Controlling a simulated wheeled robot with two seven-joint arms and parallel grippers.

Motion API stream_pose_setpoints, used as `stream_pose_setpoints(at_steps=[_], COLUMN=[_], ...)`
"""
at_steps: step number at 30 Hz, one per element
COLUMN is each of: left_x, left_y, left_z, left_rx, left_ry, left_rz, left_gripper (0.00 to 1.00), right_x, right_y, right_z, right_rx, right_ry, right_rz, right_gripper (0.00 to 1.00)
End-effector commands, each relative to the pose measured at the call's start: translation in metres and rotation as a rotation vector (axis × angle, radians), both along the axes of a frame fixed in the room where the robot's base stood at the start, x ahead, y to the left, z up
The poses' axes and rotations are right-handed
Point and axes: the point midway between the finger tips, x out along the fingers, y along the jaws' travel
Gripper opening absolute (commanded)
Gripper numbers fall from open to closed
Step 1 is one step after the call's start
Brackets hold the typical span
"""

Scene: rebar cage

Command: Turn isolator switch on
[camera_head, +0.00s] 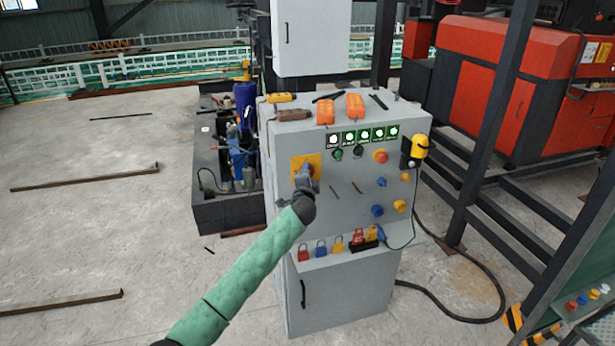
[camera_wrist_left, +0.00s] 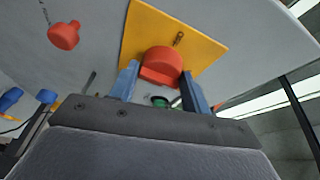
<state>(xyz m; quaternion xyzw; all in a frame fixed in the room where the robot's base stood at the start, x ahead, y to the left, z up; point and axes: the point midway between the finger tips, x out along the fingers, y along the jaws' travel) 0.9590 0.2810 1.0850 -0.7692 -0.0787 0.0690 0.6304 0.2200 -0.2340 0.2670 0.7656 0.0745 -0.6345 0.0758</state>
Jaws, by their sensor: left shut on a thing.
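The isolator switch is a red knob (camera_wrist_left: 161,64) on a yellow plate (camera_wrist_left: 193,30), seen close up in the left wrist view. In the head view the yellow plate (camera_head: 297,161) is on the upper left of the grey control cabinet's front (camera_head: 335,215). My left gripper (camera_wrist_left: 158,88) has its two blue fingers on either side of the red knob, shut on it. In the head view my left gripper (camera_head: 306,177) covers most of the knob. My right gripper is in neither view.
A row of lit indicators (camera_head: 364,136) and several coloured knobs (camera_head: 381,156) are right of the switch. Padlocks (camera_head: 338,245) sit on the ledge below. Orange boxes (camera_head: 355,106) lie on top. A black cable (camera_head: 460,316) runs along the floor at right.

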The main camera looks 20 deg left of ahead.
Motion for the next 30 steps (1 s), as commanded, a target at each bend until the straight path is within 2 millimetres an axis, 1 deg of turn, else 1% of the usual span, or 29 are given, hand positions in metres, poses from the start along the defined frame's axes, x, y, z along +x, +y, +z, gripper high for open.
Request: stream_pose_setpoints(at_steps=[1,3,4,14,17,18,20,21,30], left_x=[0.001,0.001,0.001,-0.002,-0.011,-0.016,-0.025,-0.031,-0.065], left_y=[0.002,0.001,0.001,0.0,-0.002,-0.003,-0.005,-0.006,-0.014], left_z=[0.006,0.005,0.005,0.001,-0.002,-0.002,-0.002,-0.002,0.0], left_rx=[0.0,0.0,0.0,-0.001,-0.001,0.0,-0.001,-0.001,-0.001], left_ry=[-0.007,-0.006,-0.006,-0.002,-0.002,-0.003,-0.003,-0.003,-0.003], left_rz=[0.001,0.001,0.001,0.0,-0.001,-0.002,-0.002,-0.002,0.0], left_gripper=[0.51,0.65,0.67,0.67,0.67,0.67,0.67,0.67,0.67], right_x=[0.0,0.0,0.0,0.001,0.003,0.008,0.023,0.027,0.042], right_y=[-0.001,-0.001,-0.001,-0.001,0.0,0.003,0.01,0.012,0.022], right_z=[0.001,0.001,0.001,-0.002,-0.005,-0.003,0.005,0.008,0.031], right_rx=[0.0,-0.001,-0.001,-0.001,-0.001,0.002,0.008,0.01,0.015], right_ry=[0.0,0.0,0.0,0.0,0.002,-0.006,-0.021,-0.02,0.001], right_rz=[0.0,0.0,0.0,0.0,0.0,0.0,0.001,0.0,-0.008], right_gripper=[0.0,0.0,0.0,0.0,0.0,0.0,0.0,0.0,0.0])
